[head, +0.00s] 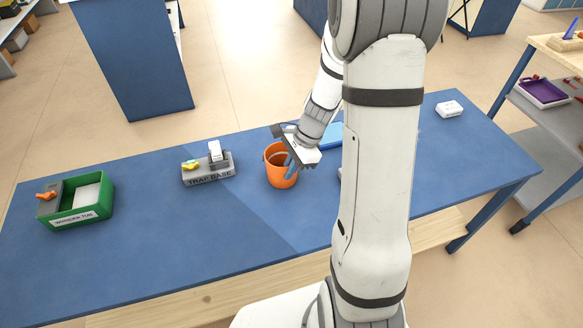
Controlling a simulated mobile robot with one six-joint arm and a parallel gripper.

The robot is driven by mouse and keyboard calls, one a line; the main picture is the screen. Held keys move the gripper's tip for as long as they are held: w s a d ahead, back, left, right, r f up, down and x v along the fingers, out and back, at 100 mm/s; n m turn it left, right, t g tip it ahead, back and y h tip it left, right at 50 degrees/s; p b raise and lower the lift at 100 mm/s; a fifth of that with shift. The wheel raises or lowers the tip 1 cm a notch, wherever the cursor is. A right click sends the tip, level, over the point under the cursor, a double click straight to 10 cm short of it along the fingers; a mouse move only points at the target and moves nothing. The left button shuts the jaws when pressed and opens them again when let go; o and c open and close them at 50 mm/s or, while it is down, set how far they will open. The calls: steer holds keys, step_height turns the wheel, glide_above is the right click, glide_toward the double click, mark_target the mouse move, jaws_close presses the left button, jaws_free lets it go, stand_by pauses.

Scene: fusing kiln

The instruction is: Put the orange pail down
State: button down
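The orange pail (280,181) is upright over the middle of the blue table, right of the grey block marked TRAP BASE. My gripper (288,152) is at the pail's rim on its upper right side, with a finger overlapping the pail in the head view. The view is too small to show whether the fingers are closed on the rim or handle. I cannot tell whether the pail's bottom touches the table.
The blue table (130,245) has free room at its front and middle. The grey trap base (208,176) carries small yellow and white parts. A green labelled box (98,212) stands at the left. A blue flat item (330,137) lies behind my arm. A white block (450,109) sits far right.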

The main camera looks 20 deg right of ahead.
steer(key=c, duration=1.6)
jaws_free()
